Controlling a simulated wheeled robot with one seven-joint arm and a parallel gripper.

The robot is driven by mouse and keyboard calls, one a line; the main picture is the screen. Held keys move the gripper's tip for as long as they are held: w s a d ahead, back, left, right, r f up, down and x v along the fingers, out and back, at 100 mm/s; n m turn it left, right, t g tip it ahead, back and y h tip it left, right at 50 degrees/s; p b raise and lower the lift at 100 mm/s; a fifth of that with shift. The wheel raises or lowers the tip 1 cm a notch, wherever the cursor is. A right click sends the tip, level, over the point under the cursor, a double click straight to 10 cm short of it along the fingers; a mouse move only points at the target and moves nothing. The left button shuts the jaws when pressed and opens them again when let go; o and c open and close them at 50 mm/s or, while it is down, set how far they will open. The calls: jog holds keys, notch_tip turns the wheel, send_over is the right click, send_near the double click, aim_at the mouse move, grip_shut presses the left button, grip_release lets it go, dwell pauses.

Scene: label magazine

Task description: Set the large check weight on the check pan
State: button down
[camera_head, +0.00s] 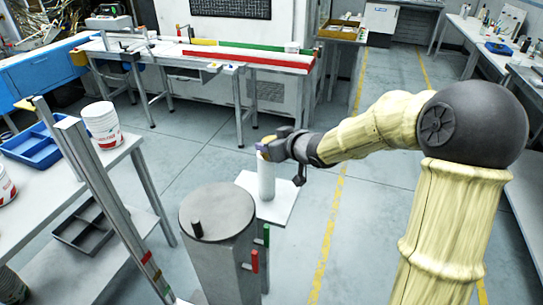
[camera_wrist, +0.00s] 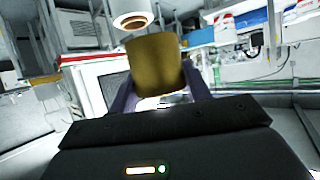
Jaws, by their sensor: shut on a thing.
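My gripper (camera_head: 266,148) is shut on the large check weight, a brass-coloured block. The weight (camera_wrist: 157,65) sits between the two purple fingers in the wrist view. In the head view only a small yellowish part shows at the fingertips. A white upright column (camera_head: 266,183) stands just below my gripper. A white round piece with a brownish end (camera_wrist: 133,14) shows close to the weight in the wrist view. I cannot tell whether it touches the weight. The check pan is not clearly visible, and I cannot tell whether it is on the column.
The column stands on a white plate (camera_head: 281,207). A grey drum (camera_head: 220,245) with a black knob stands in front of it. A bench at left holds a white tub (camera_head: 102,125) and a blue tray (camera_head: 38,147). Open floor lies to the right.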

notch_tip(320, 180, up, 4)
jog(key=shift+r+p, duration=0.15)
jog(key=shift+p, duration=0.5)
